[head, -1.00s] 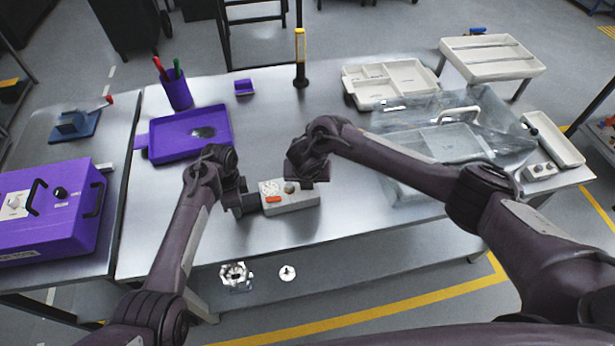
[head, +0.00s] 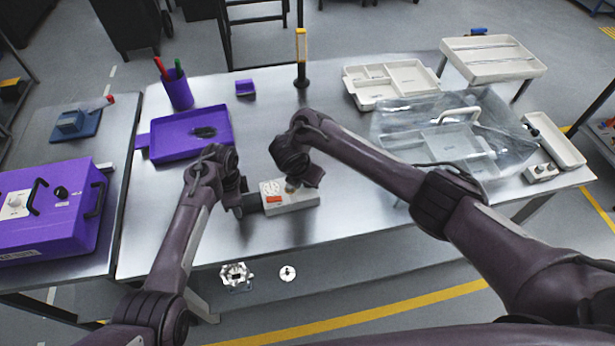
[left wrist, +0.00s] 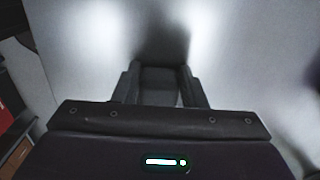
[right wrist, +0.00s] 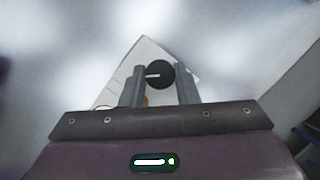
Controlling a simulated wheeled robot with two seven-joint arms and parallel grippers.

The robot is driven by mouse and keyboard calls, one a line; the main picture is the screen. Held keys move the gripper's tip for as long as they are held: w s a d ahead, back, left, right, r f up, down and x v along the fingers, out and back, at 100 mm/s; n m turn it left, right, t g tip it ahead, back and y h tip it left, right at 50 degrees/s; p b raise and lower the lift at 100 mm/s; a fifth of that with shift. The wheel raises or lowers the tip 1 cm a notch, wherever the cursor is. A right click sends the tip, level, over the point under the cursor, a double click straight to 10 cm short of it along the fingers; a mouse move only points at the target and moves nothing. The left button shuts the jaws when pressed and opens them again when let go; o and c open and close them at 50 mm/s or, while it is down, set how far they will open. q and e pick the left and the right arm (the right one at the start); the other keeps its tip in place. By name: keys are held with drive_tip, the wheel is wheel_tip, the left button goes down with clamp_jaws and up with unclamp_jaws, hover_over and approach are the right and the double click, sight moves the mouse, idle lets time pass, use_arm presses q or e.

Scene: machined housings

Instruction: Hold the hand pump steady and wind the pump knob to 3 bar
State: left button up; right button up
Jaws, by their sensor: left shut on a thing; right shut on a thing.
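The hand pump (head: 300,203) is a pale grey box with a round dial, an orange mark and a knob on top, near the table's front edge. My left gripper (head: 252,205) is at the pump's left end, shut on a dark block (left wrist: 160,82) that sits between its fingers in the left wrist view. My right gripper (head: 297,182) comes down from above, shut on the pump knob. In the right wrist view the dark round knob (right wrist: 159,74) with a white line lies between the fingers. The dial reading is too small to tell.
A purple tray (head: 165,153) and a purple pen cup (head: 178,92) stand behind to the left. A clear cover (head: 490,115) and pale trays (head: 400,72) fill the right side.

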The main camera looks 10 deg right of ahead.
drive_tip(key=shift+m, duration=0.5)
drive_tip(key=o, duration=1)
drive_tip(key=shift+r, duration=0.1)
